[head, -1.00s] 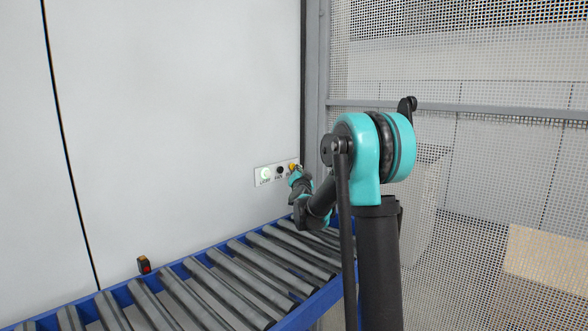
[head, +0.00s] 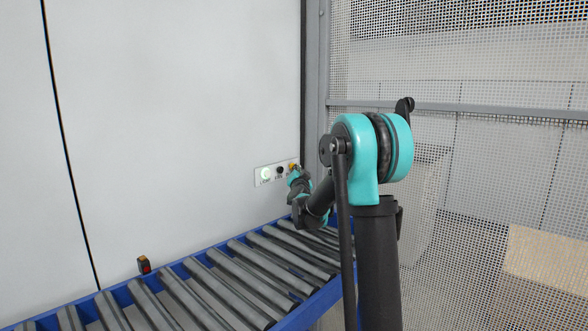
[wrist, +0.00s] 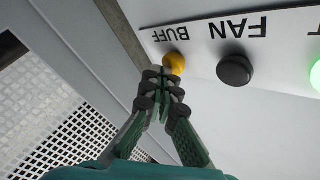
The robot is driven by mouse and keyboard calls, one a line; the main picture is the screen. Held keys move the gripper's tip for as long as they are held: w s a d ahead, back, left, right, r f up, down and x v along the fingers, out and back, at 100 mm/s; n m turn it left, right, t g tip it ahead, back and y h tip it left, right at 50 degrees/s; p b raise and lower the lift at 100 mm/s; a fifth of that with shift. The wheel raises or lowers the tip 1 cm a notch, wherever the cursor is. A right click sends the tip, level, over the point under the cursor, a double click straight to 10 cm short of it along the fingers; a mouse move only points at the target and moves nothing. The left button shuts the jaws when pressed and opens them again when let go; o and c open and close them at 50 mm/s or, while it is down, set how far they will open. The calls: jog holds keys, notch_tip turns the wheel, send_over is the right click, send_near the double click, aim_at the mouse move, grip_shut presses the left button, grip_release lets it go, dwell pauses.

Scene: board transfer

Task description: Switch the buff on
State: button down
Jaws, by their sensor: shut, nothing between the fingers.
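The yellow BUFF button (wrist: 174,63) sits at the end of a white panel (wrist: 200,45), under its upside-down label in the wrist view. In the head view the yellow button (head: 292,166) is partly hidden by my gripper (head: 296,173). It is unlit as far as I can see. In the wrist view my gripper (wrist: 163,82) is shut and empty, with its fingertips right at the button's edge. I cannot tell whether they touch it.
A black FAN button (wrist: 235,70) and a glowing green button (wrist: 316,75) share the panel. A roller conveyor (head: 320,290) with blue rails runs below. A small dark box with a red face (head: 145,265) stands by its far rail. Mesh fencing (head: 480,180) is at right.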

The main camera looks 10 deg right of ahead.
dwell(0.6)
jog(key=shift+w+a, duration=0.3)
dwell(0.4)
jog(key=shift+s+d, duration=0.2)
jog(key=shift+s, duration=0.05)
jog(key=s+d, duration=0.4)
jog(key=shift+s, duration=0.3)
dwell(0.3)
jog(key=shift+s+f, duration=0.1)
